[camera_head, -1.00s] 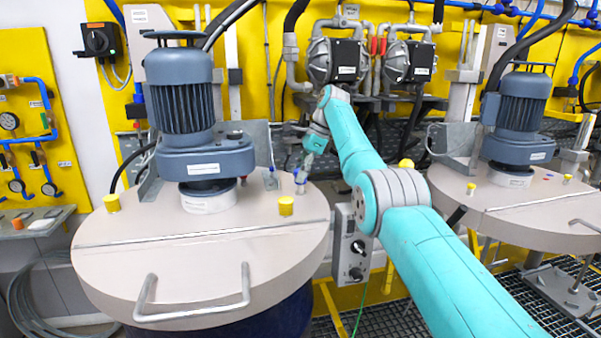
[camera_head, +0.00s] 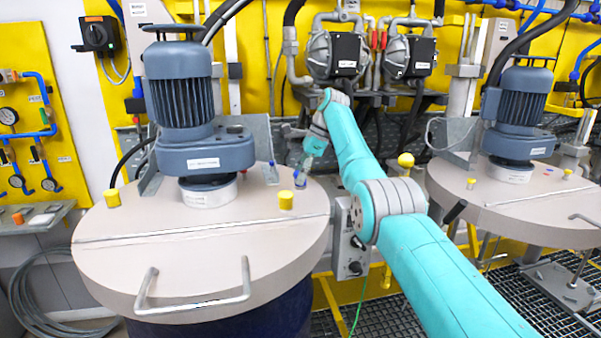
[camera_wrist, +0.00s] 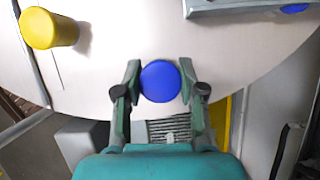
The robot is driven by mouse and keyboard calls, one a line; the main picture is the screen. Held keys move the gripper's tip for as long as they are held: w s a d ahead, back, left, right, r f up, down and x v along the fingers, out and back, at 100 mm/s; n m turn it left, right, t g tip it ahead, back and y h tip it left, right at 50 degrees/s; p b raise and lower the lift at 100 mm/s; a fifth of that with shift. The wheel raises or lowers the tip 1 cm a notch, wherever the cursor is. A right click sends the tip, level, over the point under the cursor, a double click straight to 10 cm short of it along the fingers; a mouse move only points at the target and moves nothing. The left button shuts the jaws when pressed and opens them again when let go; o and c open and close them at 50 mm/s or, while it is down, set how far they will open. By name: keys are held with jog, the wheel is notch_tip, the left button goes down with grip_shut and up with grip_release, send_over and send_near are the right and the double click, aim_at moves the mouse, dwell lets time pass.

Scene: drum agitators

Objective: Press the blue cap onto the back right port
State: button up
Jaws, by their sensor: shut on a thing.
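The blue cap (camera_wrist: 160,81) shows from above in the wrist view, between the two fingers of my gripper (camera_wrist: 160,88), which is shut on it. In the head view my gripper (camera_head: 304,166) is at the back right edge of the left drum's lid (camera_head: 130,225). It is just above or at a small pale upright piece (camera_head: 300,180), apparently the back right port. The cap hides what is under it in the wrist view, so I cannot tell whether it is seated.
Yellow caps (camera_head: 286,200) (camera_head: 112,198) stand on the lid. A small blue-topped piece (camera_head: 271,172) stands near the grey motor (camera_head: 205,150), left of my gripper. A bent handle (camera_head: 195,305) is at the front. A second drum lid (camera_head: 530,205) is at right.

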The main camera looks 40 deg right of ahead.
jog(key=shift+f, duration=0.55)
dwell(0.9)
jog(key=shift+f, duration=0.25)
jog(key=c, duration=0.3)
jog(key=o, duration=1.2)
jog(key=shift+r, duration=0.1)
jog(key=shift+r, duration=2.05)
